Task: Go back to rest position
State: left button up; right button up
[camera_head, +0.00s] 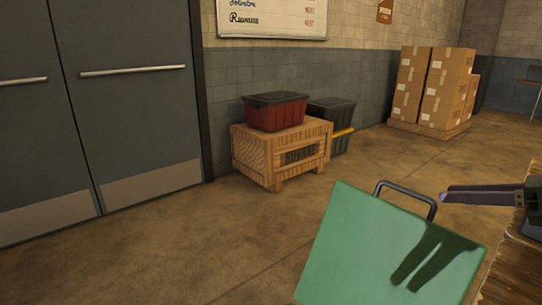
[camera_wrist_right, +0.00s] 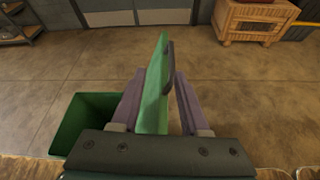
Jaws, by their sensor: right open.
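A green panel (camera_head: 385,250) with a dark handle (camera_head: 408,190) on its upper edge stands tilted at the lower right of the head view. My right gripper (camera_head: 446,195) comes in from the right, its purple fingers open with their tips close to the handle. In the right wrist view the green panel (camera_wrist_right: 157,85) shows nearly edge-on, with its dark handle (camera_wrist_right: 169,68), in the gap between the open fingers of my right gripper (camera_wrist_right: 160,78). I cannot tell whether the fingers touch it. My left gripper is in neither view.
A green open box (camera_wrist_right: 82,122) is at the left of the wrist view. A wooden crate (camera_head: 258,157) carries a red bin (camera_head: 275,115), with a dark bin (camera_head: 340,112) behind. Cartons (camera_head: 440,90) stand on a pallet farther back. A wooden surface (camera_head: 512,270) is at right. The middle floor is clear.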

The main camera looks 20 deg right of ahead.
jog(key=s+a+r+n+g+h+p, duration=0.1)
jog(key=s+a+n+g+h+p, duration=0.3)
jog(key=s+a+n+g+p, duration=1.2)
jog(key=s+a+r+n+t+h+p, duration=0.1)
jog(key=s+a+r+n+t+p, duration=0.2)
jog(key=r+n, duration=0.45)
jog(key=s+a+r+n+t+h, duration=0.1)
jog(key=s+a+r+n+t, duration=0.3)
jog(key=n, duration=0.7)
notch_tip(320, 180, up, 36)
jog(key=p, duration=3.6)
jog(key=shift+w+r, duration=0.15)
jog(key=shift+w, duration=0.1)
